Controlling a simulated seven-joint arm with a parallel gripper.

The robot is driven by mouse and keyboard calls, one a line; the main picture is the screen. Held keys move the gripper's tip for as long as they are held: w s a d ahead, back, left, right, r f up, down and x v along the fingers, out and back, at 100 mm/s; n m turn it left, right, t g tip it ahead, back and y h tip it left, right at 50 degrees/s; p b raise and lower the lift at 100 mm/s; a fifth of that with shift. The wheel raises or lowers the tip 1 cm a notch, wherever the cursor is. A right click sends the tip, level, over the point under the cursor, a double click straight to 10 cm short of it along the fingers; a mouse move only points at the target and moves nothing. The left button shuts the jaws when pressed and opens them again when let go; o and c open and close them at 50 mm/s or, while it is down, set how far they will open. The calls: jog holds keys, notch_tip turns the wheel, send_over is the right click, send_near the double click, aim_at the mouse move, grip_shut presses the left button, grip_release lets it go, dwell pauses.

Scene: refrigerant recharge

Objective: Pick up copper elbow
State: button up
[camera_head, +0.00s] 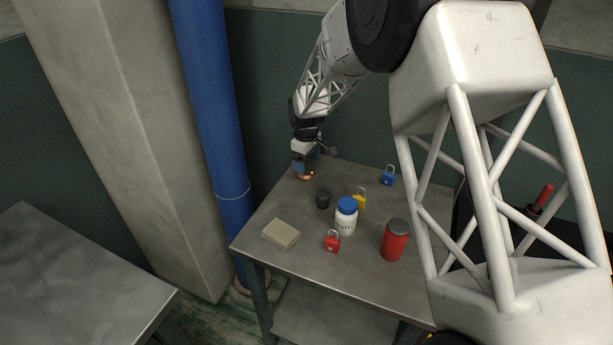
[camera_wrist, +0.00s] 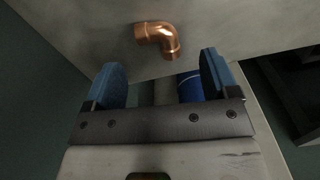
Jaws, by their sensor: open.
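The copper elbow (camera_wrist: 160,38) lies on the metal table in the wrist view, a shiny bent pipe piece just beyond my fingertips. In the head view the copper elbow (camera_head: 305,176) shows as a small orange glint at the table's back left corner, mostly hidden under my gripper. My gripper (camera_wrist: 160,75) has its two blue-padded fingers spread apart with nothing between them. In the head view my gripper (camera_head: 304,165) is above the elbow. I cannot tell the exact height between them.
On the table (camera_head: 285,222) stand a dark jar (camera_head: 323,199), a white bottle with blue cap (camera_head: 345,220), a red canister (camera_head: 395,242), red (camera_head: 332,242), yellow (camera_head: 361,199) and blue (camera_head: 387,176) padlocks, and a beige box (camera_head: 281,234). A blue pipe (camera_head: 212,110) rises beside the table.

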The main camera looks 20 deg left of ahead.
jog(key=shift+d+f, duration=0.1)
jog(key=shift+f, duration=2.35)
jog(key=c, duration=1)
jog(key=shift+r, duration=0.1)
notch_tip(320, 180, up, 10)
